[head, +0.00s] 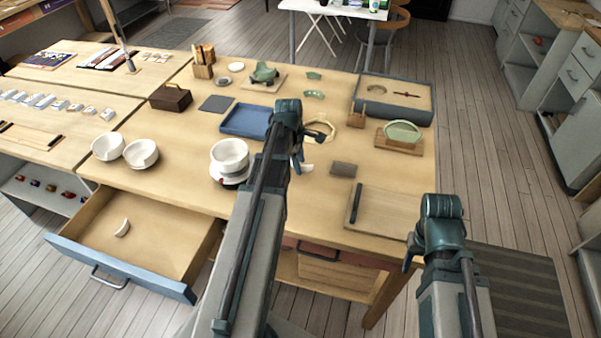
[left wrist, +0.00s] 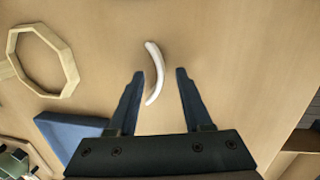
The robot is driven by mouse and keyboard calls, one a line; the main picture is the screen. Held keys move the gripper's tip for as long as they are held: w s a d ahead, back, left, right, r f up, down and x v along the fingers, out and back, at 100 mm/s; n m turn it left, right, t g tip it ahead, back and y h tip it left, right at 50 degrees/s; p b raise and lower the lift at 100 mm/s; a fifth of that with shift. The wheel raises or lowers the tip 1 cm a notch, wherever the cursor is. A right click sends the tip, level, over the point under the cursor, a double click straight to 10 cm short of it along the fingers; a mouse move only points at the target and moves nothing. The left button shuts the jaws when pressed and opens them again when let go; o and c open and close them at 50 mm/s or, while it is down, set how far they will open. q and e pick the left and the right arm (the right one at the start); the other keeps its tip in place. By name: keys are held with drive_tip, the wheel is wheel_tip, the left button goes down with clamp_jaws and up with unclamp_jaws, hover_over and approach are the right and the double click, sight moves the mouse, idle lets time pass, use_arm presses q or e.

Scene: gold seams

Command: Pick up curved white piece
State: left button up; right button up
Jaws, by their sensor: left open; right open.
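A curved white piece (left wrist: 155,68) lies on the wooden table; in the head view it shows (head: 307,168) just right of my left gripper (head: 298,160). In the left wrist view my left gripper (left wrist: 160,73) is open, and the piece appears between its fingertips, nearer the left finger. I cannot tell the height of the fingers over the table. Another curved white piece (head: 122,228) lies in the open drawer. My right gripper (head: 410,256) is low at the right near the table's front edge, mostly hidden by its own arm.
A pale octagonal ring (left wrist: 43,58) and a blue tray (head: 246,121) are near my left gripper. A white bowl (head: 230,154) stands left of my left arm. A grey block (head: 343,169) and a wooden board (head: 385,212) lie to the right. The open drawer (head: 165,262) juts out front left.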

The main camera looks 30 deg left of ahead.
use_arm(q)
drive_tip(key=shift+f, duration=0.15)
use_arm(e)
drive_tip(key=shift+f, duration=0.15)
use_arm(q)
clamp_jaws()
